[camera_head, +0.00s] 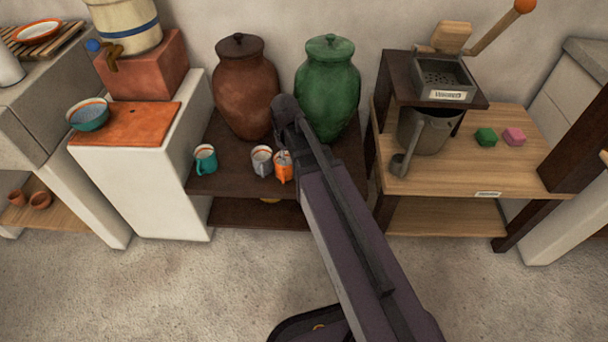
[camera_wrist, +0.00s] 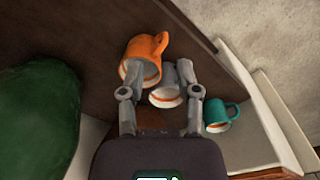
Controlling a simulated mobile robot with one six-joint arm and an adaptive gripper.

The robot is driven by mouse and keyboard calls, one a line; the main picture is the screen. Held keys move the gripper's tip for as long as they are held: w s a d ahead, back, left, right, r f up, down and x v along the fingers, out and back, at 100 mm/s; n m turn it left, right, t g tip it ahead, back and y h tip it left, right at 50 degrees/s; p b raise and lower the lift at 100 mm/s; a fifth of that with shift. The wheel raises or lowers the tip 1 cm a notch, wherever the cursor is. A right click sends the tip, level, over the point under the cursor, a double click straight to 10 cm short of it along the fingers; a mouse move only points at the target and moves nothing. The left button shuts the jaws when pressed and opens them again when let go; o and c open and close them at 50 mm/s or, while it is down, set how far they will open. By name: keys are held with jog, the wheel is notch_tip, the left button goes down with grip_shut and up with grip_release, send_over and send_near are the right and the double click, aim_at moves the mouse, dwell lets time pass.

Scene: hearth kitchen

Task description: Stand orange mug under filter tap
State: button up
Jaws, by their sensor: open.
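The orange mug (camera_head: 284,172) stands at the front of a dark low shelf, beside a grey mug (camera_head: 262,161). My gripper (camera_wrist: 160,72) is open above the mugs. In the wrist view its left fingertip overlaps the orange mug (camera_wrist: 147,53), whose handle points right, and the grey mug (camera_wrist: 164,92) shows between the fingers. I cannot tell whether the fingers touch either mug. The filter, a cream crock with a blue band (camera_head: 128,25), stands on a red block at upper left. Its brown tap (camera_head: 113,54) hangs above an orange tiled counter top (camera_head: 135,122).
A teal mug (camera_head: 206,158) stands left of the grey one. A brown jar (camera_head: 245,90) and a green jar (camera_head: 328,85) stand behind the mugs. A bowl (camera_head: 89,115) sits on the left of the orange top; its right part is clear. A wooden table (camera_head: 460,165) stands right.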

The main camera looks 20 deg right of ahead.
jog(key=s+d+m, duration=0.3)
jog(key=s+m, duration=0.2)
jog(key=s, duration=0.4)
jog(key=shift+s, duration=0.3)
jog(key=shift+o, duration=1.1)
